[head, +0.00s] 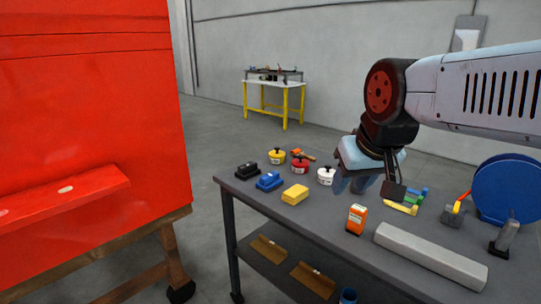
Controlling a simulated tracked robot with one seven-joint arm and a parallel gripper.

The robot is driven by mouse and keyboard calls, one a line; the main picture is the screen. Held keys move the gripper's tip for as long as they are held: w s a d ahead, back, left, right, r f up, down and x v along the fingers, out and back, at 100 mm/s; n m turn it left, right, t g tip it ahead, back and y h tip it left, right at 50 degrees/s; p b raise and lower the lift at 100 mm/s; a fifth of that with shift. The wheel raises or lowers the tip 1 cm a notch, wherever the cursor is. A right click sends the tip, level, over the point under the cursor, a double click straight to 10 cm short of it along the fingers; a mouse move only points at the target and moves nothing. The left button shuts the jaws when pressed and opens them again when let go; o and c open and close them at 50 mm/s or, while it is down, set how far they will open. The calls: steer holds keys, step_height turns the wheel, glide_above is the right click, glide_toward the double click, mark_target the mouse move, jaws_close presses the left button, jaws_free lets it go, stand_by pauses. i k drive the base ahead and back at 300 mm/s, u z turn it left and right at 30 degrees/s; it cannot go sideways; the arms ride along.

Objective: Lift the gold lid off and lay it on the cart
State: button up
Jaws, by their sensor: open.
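A small yellow-gold pot (277,157) with a dark knob stands near the far left edge of the grey cart (260,203). Its gold lid (277,152) appears to sit on top, but it is too small to tell lid from body clearly. My gripper (354,184) is open with its fingers pointing down over the cart. It is to the right of the gold pot, just right of a white pot (326,177), and holds nothing that I can see. Whether the fingertips touch the cart top cannot be told.
A red pot (300,165) stands between the gold and white pots. A yellow sponge (295,194), blue block (269,181), black block (247,170), orange box (356,219) and long grey bar (430,255) lie on the cart. A blue disc (505,188) stands right. The front left cart top is clear.

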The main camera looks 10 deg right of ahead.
mark_target(276, 153)
steer(key=u, duration=0.85)
steer(key=k, duration=1.15)
steer(key=u, duration=1.15)
steer(key=i, duration=1.1)
steer(key=z, duration=0.4)
steer(key=i, duration=1.1)
steer(key=z, duration=0.75)
steer(key=i, duration=0.9)
steer(key=z, duration=1.15)
steer(key=i, duration=0.6)
steer(key=z, duration=0.35)
